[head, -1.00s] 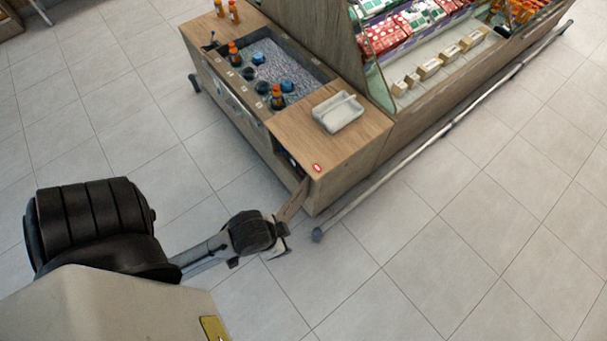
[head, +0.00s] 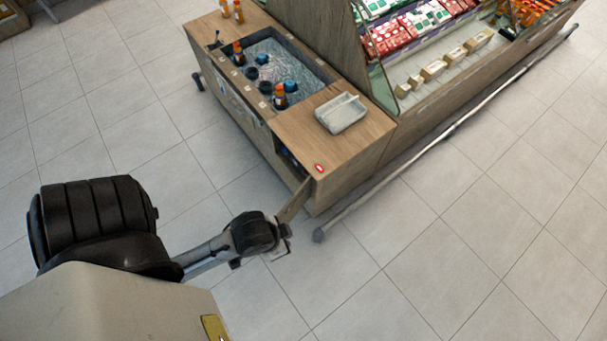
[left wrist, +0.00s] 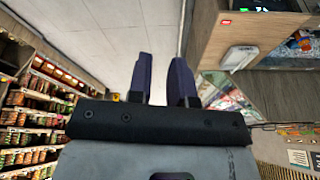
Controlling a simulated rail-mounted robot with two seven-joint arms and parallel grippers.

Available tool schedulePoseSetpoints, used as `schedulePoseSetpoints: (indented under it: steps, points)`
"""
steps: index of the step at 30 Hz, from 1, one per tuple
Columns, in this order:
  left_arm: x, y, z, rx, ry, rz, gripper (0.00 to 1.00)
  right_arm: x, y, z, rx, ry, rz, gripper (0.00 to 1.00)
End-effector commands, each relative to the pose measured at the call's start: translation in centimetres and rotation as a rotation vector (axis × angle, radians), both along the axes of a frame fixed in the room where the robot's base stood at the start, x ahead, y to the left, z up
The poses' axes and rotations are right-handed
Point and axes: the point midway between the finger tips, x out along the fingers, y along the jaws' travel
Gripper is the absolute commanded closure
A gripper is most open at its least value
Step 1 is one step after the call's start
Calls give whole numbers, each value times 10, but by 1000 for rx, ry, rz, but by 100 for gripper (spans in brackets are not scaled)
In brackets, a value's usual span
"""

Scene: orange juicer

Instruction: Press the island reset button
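The reset button is a small red oval (head: 319,168) with a white centre, on the wooden top at the near corner of the island (head: 350,150). It also shows as a red spot at upper right in the left wrist view (left wrist: 226,22). My left gripper (head: 284,246) is below and left of that corner in the head view, apart from the button. In the left wrist view its two dark fingers (left wrist: 163,80) stand apart with nothing between them, and the button lies to their right. My right gripper is in neither view.
An open wooden door panel (head: 294,201) juts from the island between my left gripper and the corner. A grey tray (head: 341,113) sits behind the button. A sunken basin (head: 262,72) holds bottles and cups. A metal rail (head: 400,172) runs along the right; tiled floor is clear.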

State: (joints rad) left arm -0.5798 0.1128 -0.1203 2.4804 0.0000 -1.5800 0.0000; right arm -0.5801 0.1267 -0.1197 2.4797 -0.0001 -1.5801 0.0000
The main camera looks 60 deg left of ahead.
Motion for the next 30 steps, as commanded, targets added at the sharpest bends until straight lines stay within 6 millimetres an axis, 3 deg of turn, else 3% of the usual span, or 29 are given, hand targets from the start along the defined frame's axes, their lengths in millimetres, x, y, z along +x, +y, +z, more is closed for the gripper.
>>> schedulePoseSetpoints:
  steps: [6,30]
  points:
    - [0,2,0,7,0,-5,100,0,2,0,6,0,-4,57]
    - [0,0,0,1,1,-1,100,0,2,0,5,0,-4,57]
